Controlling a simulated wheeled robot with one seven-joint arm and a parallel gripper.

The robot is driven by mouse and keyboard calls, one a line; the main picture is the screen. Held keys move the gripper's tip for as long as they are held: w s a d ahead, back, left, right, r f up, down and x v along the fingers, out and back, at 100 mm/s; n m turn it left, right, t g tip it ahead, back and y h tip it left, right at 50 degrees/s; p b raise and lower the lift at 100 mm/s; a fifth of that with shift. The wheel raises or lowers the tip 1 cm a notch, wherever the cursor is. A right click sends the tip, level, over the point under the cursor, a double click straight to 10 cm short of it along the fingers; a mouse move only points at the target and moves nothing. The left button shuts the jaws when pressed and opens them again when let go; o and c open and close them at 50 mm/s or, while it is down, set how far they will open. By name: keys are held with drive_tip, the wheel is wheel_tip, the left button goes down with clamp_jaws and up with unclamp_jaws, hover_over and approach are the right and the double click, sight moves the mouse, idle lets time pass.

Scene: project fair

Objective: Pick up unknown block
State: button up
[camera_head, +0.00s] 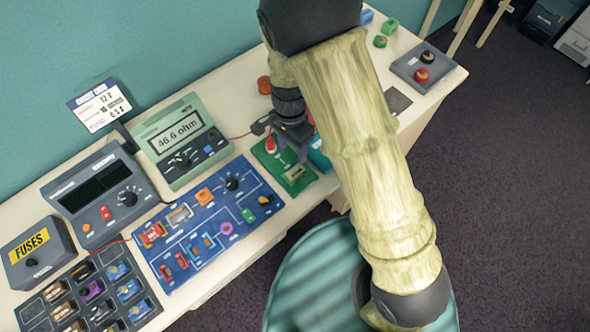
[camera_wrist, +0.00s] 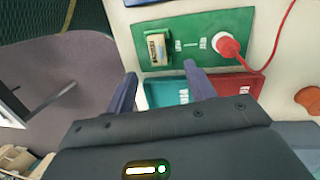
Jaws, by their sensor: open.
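A small tan block with a pale label (camera_wrist: 157,47), likely the unknown block, sits in the green test board (camera_wrist: 185,23) in the wrist view. In the head view the block (camera_head: 295,173) shows on the front part of the green board (camera_head: 266,158). A red plug (camera_wrist: 232,46) with a red cable stands on the same board, right of the block in the wrist view. My gripper (camera_wrist: 160,72) is open and empty. Its fingertips are just short of the block in the wrist view, with the block between their lines. The head view shows my gripper (camera_head: 292,148) over the board; height is unclear.
A two-part teal and red tray (camera_wrist: 165,91) lies beside the board, partly under my fingers. The green meter (camera_head: 180,142) reads 46.6 ohm. A blue circuit board (camera_head: 207,225), fuse box (camera_head: 37,252) and parts tray (camera_head: 92,298) fill the table's left. A teal stool (camera_head: 310,280) stands in front.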

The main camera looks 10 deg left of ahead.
sight(294, 169)
drive_tip(key=shift+s+d+f, duration=0.1)
drive_tip(key=shift+s+f, duration=0.1)
drive_tip(key=shift+f, duration=1.25)
drive_tip(key=shift+s+d+f+p, duration=0.15)
drive_tip(key=shift+f+p, duration=0.25)
drive_tip(key=shift+f, duration=0.45)
drive_tip(key=shift+s+d+f+p, duration=0.1)
drive_tip(key=shift+s+f+p, duration=0.2)
drive_tip(key=shift+f, duration=0.5)
drive_tip(key=shift+s+d+f+p, duration=0.1)
drive_tip(key=shift+f+p, duration=0.35)
drive_tip(key=shift+f, duration=0.4)
drive_tip(key=shift+c, duration=0.2)
drive_tip(key=c, duration=1.1)
drive_tip(key=shift+r, duration=0.1)
